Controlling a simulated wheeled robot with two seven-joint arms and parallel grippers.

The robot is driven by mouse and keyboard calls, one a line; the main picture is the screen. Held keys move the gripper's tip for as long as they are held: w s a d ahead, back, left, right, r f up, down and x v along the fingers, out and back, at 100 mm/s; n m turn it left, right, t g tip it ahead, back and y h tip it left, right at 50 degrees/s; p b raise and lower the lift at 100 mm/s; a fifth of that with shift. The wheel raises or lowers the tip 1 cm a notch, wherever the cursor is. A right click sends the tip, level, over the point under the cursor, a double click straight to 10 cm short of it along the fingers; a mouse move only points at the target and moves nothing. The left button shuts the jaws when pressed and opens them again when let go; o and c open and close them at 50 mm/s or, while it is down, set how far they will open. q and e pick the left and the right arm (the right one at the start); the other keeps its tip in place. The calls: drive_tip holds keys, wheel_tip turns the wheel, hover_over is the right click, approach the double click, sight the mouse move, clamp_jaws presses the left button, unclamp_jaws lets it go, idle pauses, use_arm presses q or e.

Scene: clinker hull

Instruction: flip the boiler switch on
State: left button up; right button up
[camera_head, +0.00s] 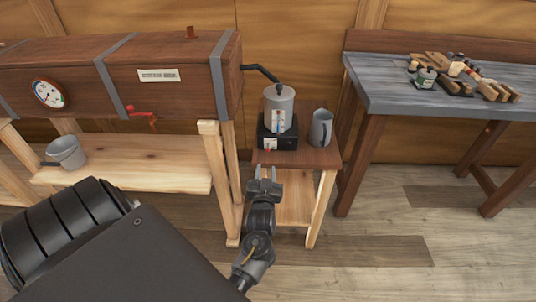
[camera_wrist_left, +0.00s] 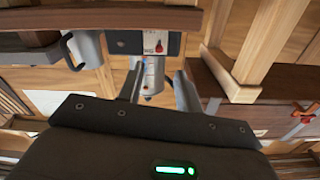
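The boiler (camera_head: 279,110) is a grey metal cylinder with a level gauge, standing on a black box base (camera_head: 287,142) on a small wooden table. The boiler switch (camera_head: 270,144) is a small red part on a white plate on the front of that base. It also shows in the wrist view (camera_wrist_left: 159,46), which is upside down; its exact setting is too small to tell. My left gripper (camera_head: 266,173) is in front of the small table, below and apart from the switch. Its fingers (camera_wrist_left: 159,92) are spread with nothing between them. My right gripper is not in view.
A grey jug (camera_head: 320,128) stands right of the boiler. A wooden steam box (camera_head: 175,72) with a red-handled valve (camera_head: 141,113) is at the left, over a shelf with a bucket (camera_head: 66,152). A workbench (camera_head: 430,95) with tools is at the right.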

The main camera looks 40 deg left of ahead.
sight(268, 151)
use_arm(q)
drive_tip(key=x, duration=1.1)
drive_tip(key=shift+d+p, duration=0.1)
drive_tip(key=shift+p, duration=0.2)
drive_tip(key=shift+r, duration=0.1)
clamp_jaws()
